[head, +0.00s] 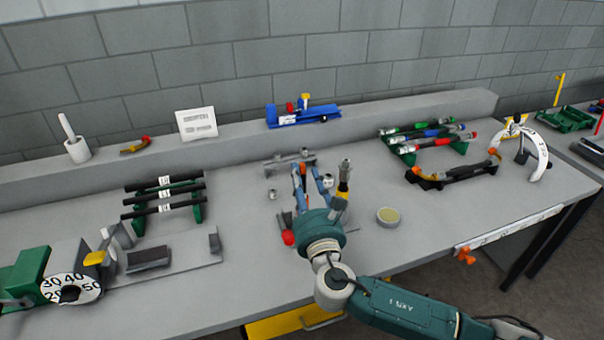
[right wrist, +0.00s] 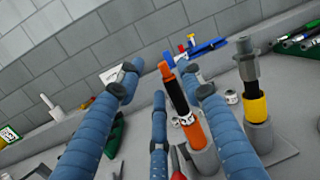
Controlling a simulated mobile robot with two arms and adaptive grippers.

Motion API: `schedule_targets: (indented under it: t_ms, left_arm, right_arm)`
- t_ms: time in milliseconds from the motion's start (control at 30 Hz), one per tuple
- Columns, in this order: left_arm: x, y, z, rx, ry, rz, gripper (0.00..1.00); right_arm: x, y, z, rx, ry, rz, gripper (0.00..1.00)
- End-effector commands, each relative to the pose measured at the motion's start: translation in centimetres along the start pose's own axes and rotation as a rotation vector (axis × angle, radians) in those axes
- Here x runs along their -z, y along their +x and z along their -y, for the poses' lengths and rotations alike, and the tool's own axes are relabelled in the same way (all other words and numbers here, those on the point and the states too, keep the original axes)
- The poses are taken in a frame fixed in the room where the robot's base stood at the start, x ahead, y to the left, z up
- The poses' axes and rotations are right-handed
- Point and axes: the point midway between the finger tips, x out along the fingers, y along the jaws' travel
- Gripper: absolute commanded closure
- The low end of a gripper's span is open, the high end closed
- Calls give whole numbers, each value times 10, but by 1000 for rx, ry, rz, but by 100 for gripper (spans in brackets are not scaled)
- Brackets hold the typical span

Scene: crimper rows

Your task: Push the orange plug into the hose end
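My right gripper (head: 311,172) reaches over the middle of the table, its blue fingers spread apart. In the right wrist view the gripper (right wrist: 160,78) has an upright piece (right wrist: 176,92) by its right-hand fingers. This piece has a small orange tip (right wrist: 168,58), a black upper part, a pale ring and an orange lower part (right wrist: 194,132), and stands in a grey socket. I cannot tell which orange part is the plug, or whether any finger touches the piece. A black hose (head: 455,174) with orange ends lies on a rack at the right. My left gripper is not in view.
A tool with a yellow band (right wrist: 256,107) stands close right of the upright piece. A small round dish (head: 388,216) lies right of my gripper. A hose rack (head: 164,198) and a dial machine (head: 70,294) occupy the left.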

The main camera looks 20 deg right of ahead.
Motion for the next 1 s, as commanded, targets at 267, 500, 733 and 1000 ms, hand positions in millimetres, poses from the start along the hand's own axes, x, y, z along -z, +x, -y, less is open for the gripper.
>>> schedule_targets:
  t_ms: [267, 500, 733, 1000]
  left_arm:
    - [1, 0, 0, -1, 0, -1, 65]
    - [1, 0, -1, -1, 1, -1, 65]
    - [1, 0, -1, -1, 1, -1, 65]
    - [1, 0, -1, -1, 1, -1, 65]
  right_arm:
    - [3, -62, 0, -1, 1, -6, 63]
    - [2, -93, 0, 0, 0, -4, 63]
    - [1, -98, 0, 0, 0, -2, 63]
    - [1, -98, 0, 0, 0, -2, 63]
